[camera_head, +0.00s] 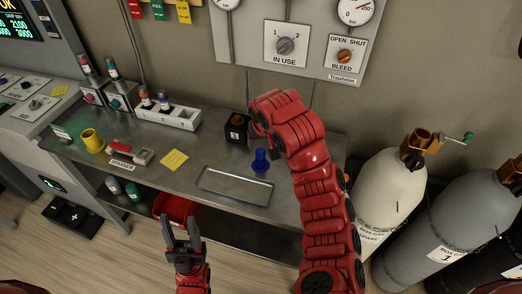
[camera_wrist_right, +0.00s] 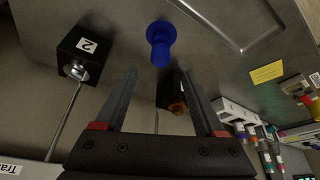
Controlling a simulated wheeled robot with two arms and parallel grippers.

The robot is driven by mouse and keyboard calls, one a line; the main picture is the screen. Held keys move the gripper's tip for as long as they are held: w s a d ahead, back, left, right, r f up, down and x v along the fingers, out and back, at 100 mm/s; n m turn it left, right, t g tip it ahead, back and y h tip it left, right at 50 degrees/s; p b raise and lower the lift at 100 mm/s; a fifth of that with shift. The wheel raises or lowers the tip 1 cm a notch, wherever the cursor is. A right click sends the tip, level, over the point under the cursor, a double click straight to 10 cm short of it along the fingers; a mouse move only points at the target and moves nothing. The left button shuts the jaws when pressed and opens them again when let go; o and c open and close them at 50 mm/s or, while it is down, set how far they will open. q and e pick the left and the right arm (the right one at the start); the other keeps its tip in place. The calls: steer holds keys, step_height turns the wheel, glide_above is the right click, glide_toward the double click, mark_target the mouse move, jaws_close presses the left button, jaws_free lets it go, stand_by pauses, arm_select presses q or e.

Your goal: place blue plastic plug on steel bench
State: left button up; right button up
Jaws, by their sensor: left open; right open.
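The blue plastic plug (camera_head: 261,160) stands on the steel bench (camera_head: 222,148), just behind the right part of a shallow metal tray. It also shows in the right wrist view (camera_wrist_right: 161,42), beyond the fingertips. My right gripper (camera_wrist_right: 161,85) is open and empty, with the plug ahead of the gap between its fingers. In the head view my right arm reaches over the bench's right end and hides that gripper. My left gripper (camera_head: 181,228) is open and empty, in front of the bench's front edge.
The tray (camera_head: 236,186), a yellow note (camera_head: 174,160), a yellow cup (camera_head: 92,140) and a white rack (camera_head: 168,114) sit on the bench. A black block (camera_head: 237,128) stands behind the plug; another, marked 2 (camera_wrist_right: 84,53), is near my right gripper. Gas cylinders (camera_head: 391,188) stand right.

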steer(key=v, duration=0.3)
steer(key=shift+s+r+p, duration=0.1)
steer(key=shift+p, duration=0.3)
stand_by(0.3)
